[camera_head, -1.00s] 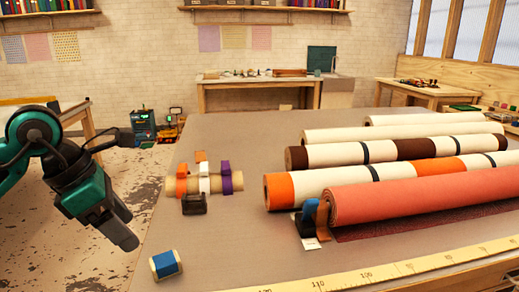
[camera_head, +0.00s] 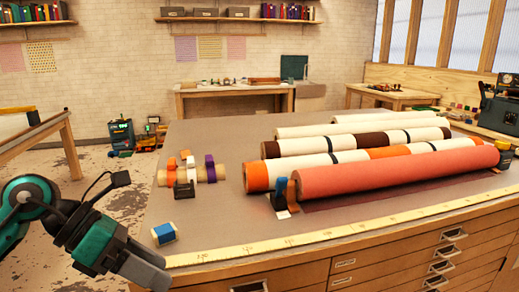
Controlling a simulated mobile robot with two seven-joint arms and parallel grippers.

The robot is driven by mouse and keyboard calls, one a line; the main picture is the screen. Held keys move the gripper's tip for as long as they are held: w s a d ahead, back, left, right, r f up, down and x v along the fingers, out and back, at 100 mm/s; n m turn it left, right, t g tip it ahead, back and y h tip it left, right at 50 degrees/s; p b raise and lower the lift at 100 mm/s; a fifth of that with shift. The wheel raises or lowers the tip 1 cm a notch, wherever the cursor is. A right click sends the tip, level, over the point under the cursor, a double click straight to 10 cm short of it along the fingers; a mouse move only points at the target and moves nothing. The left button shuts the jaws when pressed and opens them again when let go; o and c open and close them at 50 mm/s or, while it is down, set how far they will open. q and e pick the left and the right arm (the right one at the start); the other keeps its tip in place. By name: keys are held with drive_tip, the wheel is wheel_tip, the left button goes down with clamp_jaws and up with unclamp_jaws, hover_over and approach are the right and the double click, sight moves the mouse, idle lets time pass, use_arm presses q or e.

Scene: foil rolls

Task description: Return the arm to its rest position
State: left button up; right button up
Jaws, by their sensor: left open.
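My left gripper (camera_head: 146,268) is at the lower left, beside the near left corner of the worktable (camera_head: 225,215). It is open and empty, and its fingers overlap in this view. My right gripper is out of view. On the table lie a coral roll (camera_head: 395,178), an orange-ended cream roll (camera_head: 340,165), a brown-banded cream roll (camera_head: 340,143) and paler rolls behind. A small blue and cream block (camera_head: 164,234) sits near the left edge, apart from the gripper.
A short tan tube with orange, white and purple bands (camera_head: 210,168) lies on the table, a black piece in front. A blue clip (camera_head: 280,193) stands at the coral roll's left end. A yellow ruler strip (camera_head: 260,246) runs along the front edge above drawers. Floor at left is open.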

use_arm(q)
drive_tip(key=s+d+r+n+t+h, duration=0.1)
drive_tip(key=s+d+n+h, duration=0.1)
drive_tip(key=d+n+h, duration=0.55)
drive_tip(key=w+a+f+n+t+y, duration=0.1)
drive_tip(key=a+f+n+t+y, duration=0.35)
drive_tip(key=f+n+t, duration=0.65)
drive_tip(key=w+a+f+n+t+y, duration=0.2)
drive_tip(key=a+f+n+t+y, duration=0.25)
drive_tip(key=n, duration=1.25)
drive_tip(key=s+f+n+g+y, duration=0.6)
drive_tip(key=s+f, duration=0.5)
drive_tip(key=f, duration=0.5)
drive_tip(key=shift+s+d+f+n+g, duration=0.15)
drive_tip(key=shift+s+d+n+g, duration=0.15)
drive_tip(key=shift+n, duration=0.85)
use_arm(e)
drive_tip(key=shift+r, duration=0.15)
use_arm(q)
drive_tip(key=shift+w+a, duration=0.1)
